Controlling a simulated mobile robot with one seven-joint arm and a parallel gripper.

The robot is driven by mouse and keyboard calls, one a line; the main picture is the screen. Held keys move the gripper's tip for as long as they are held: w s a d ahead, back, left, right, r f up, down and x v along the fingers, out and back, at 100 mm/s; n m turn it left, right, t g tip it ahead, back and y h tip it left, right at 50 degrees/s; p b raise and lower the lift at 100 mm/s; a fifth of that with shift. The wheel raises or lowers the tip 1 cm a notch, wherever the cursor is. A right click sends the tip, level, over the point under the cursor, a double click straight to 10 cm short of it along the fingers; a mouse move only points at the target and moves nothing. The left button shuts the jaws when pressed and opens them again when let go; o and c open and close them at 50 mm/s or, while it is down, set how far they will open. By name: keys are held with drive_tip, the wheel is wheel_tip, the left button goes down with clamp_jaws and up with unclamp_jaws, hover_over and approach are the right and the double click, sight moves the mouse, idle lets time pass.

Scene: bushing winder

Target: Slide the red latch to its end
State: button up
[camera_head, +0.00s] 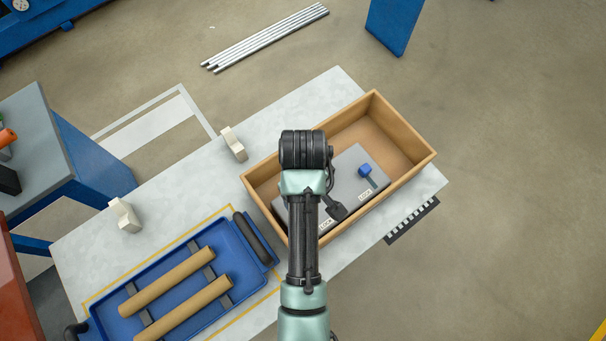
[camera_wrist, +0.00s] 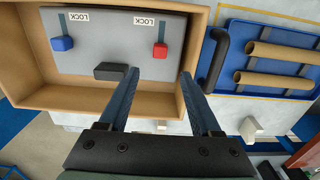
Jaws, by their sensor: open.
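The red latch (camera_wrist: 160,49) is a small knob on a grey panel (camera_wrist: 112,42), at the near end of a dark slot in the wrist view. A LOCK label (camera_wrist: 150,21) lies beside the slot's far part. My gripper (camera_wrist: 158,74) is open and empty. Its two fingers point toward the panel, one on either side of the red latch in the picture and short of it. I cannot tell the gap in depth. In the head view the red latch is hidden behind my arm.
A blue latch (camera_wrist: 62,43) and a black handle (camera_wrist: 112,71) are also on the panel. The handle is close to the left finger. The panel sits in a brown open box (camera_head: 418,156). A blue tray (camera_head: 188,255) with cardboard tubes is beside it on the table.

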wheel_tip(320, 180, down, 11)
drive_tip(key=shift+s+f, duration=0.1)
idle(0.3)
clamp_jaws()
idle(1.4)
